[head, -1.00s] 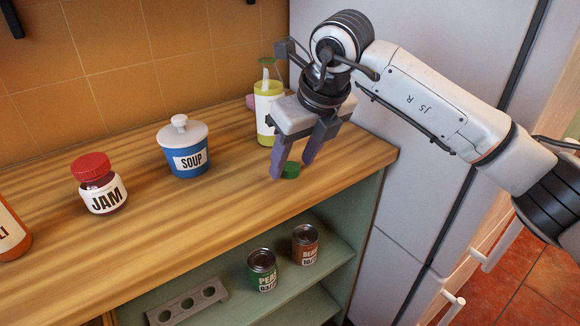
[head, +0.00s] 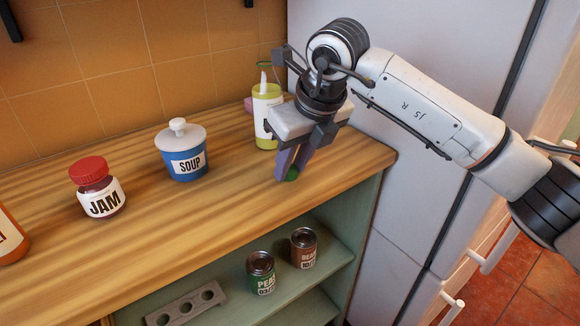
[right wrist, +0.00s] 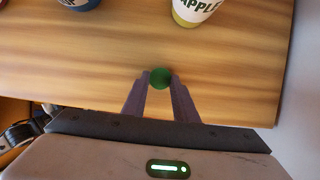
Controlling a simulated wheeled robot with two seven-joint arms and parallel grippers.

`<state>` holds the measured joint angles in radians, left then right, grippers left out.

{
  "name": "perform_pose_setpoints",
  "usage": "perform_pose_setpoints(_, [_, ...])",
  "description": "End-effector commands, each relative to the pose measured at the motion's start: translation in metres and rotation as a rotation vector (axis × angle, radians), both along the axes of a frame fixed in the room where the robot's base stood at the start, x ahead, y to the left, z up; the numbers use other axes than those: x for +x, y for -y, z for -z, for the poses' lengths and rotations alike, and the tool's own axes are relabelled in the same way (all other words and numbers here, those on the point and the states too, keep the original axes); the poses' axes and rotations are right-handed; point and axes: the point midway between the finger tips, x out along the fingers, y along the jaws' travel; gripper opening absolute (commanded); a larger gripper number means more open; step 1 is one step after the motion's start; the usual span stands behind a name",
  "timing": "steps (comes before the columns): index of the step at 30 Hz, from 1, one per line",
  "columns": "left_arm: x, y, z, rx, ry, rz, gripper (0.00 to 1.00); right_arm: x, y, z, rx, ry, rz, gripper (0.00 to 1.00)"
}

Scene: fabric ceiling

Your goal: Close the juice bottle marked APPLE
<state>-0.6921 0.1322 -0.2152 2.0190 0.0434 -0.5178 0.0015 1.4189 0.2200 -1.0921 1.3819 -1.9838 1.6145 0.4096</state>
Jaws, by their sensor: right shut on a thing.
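The juice bottle (head: 266,110) stands upright on the counter at the back right, yellow-green with a white label. The right wrist view shows its lower part and the label APPLE (right wrist: 197,8). A white neck shows at its top in the head view, with no cap on it. A small green cap (head: 292,174) is between the fingertips of my right gripper (head: 288,170), in front of the bottle near the counter's front edge. In the right wrist view both fingers touch the cap (right wrist: 160,77). My left gripper is not in view.
A blue SOUP pot (head: 184,160) with a white lid and a JAM jar (head: 102,199) with a red lid stand to the left on the wooden counter (head: 150,225). Cans (head: 261,272) stand on the shelf below. A grey fridge (head: 420,190) is at the right.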

Motion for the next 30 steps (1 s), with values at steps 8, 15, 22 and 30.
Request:
perform_pose_setpoints(8, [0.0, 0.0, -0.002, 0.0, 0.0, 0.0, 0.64, 0.001, -0.001, -0.043, 0.002, 0.005, -0.001, 0.06])
perform_pose_setpoints(15, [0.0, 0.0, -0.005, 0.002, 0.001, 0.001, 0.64, 0.0, 0.0, -0.086, 0.0, 0.002, 0.0, 0.06])
perform_pose_setpoints(22, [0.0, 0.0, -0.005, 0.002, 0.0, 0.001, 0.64, 0.0, 0.0, -0.1, 0.0, 0.0, 0.0, 0.06])
perform_pose_setpoints(30, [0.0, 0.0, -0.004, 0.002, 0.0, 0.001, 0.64, 0.0, 0.0, -0.1, 0.0, 0.0, 0.0, 0.06])
